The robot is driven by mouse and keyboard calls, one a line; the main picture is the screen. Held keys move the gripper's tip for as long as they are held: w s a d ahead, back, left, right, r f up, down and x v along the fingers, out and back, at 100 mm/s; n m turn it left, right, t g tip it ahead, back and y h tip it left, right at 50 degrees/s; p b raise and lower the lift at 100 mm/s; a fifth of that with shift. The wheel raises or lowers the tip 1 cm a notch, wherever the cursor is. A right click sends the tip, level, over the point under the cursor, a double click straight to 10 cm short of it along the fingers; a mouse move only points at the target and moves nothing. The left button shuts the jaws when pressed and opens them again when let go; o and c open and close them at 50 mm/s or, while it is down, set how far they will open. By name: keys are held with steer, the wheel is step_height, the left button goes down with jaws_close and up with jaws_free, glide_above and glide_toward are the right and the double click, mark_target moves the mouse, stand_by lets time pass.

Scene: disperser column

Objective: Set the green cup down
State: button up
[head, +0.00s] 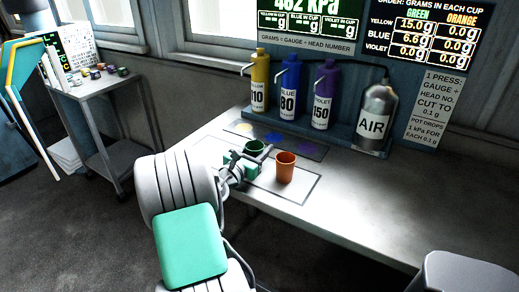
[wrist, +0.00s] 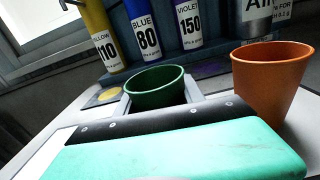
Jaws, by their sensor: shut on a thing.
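The green cup (head: 254,147) is held upright in my gripper (head: 256,155), which is shut on it. In the wrist view the green cup (wrist: 156,86) shows its open rim between the fingers, just beyond the gripper's dark edge. I cannot tell whether its base touches the table. The cup is at the back left part of the white outlined mat (head: 296,192). The orange cup (head: 285,168) stands upright on the mat, just right of my gripper. It also shows large at the right of the wrist view (wrist: 268,85).
Yellow (head: 259,82), blue (head: 290,87) and violet (head: 325,96) dispenser bottles and the AIR bottle (head: 377,118) stand along the back. A dark strip (head: 303,148) with coloured spots lies before them. The table (head: 400,200) is clear to the right. Signs hang above.

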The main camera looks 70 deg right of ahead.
steer(key=shift+f, duration=0.15)
steer(key=o, duration=1.3)
steer(key=shift+o, duration=0.2)
steer(key=shift+w+a, duration=0.15)
steer(key=shift+a, duration=0.15)
steer(key=a, duration=0.3)
steer(key=w+a, duration=0.1)
steer(key=a, duration=0.7)
steer(key=shift+w+a+r, duration=0.15)
steer(key=shift+w+r, duration=0.05)
steer(key=shift+w, duration=0.1)
